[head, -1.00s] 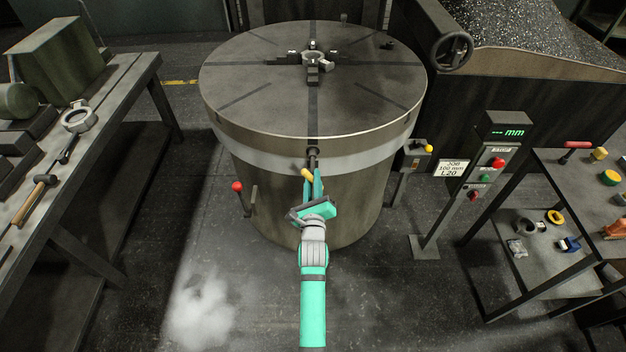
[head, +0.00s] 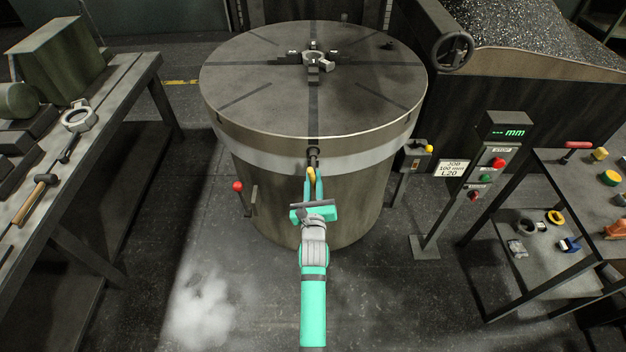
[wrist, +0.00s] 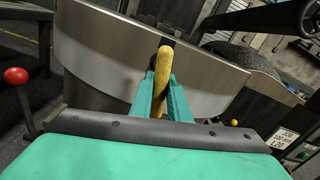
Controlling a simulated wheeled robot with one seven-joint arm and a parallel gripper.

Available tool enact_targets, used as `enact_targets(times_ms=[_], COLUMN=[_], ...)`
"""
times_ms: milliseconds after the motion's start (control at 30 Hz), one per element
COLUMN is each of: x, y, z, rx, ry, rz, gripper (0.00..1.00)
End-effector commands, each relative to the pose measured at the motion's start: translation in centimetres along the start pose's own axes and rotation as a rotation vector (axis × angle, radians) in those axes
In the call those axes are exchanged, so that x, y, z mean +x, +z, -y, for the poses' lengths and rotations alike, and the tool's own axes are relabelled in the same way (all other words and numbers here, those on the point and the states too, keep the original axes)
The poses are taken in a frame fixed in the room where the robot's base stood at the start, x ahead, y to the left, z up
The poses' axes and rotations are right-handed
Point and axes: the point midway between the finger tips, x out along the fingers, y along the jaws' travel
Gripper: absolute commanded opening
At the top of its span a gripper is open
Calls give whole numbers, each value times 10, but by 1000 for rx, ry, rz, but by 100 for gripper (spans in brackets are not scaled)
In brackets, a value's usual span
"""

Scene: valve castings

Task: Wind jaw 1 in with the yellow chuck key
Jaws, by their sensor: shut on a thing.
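The yellow chuck key (head: 311,173) stands out from the front rim of the round chuck table (head: 240,90), its dark shank reaching the socket below jaw 1's slot. My gripper (head: 313,185) is shut on the key's yellow handle. The handle also shows in the wrist view (wrist: 165,80), between the two teal fingers (wrist: 161,100). Jaw 1 (head: 313,72) is the near dark jaw on the table top, by a light ring casting (head: 318,57) at the centre. How deep the key sits in the socket is hidden.
A red-knobbed lever (head: 238,187) stands left of the chuck. A readout post (head: 500,130) showing "--- mm" and a yellow-knobbed box (head: 415,155) stand to the right. A workbench (head: 95,110) is at left, a shelf table (head: 560,180) at right.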

Motion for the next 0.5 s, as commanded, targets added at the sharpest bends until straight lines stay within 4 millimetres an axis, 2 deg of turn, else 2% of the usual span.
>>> enact_targets(times_ms=[333, 367, 400, 433, 500], x=[1, 1, 1, 1, 1], y=[1, 1, 1, 1, 1], z=[3, 2, 2, 1, 0], rx=[-1, -1, -1, -1, -2], ry=[-4, -4, -3, -2, 0], rz=[1, 1, 1, 1, 1], gripper=[0, 23, 32, 37, 37])
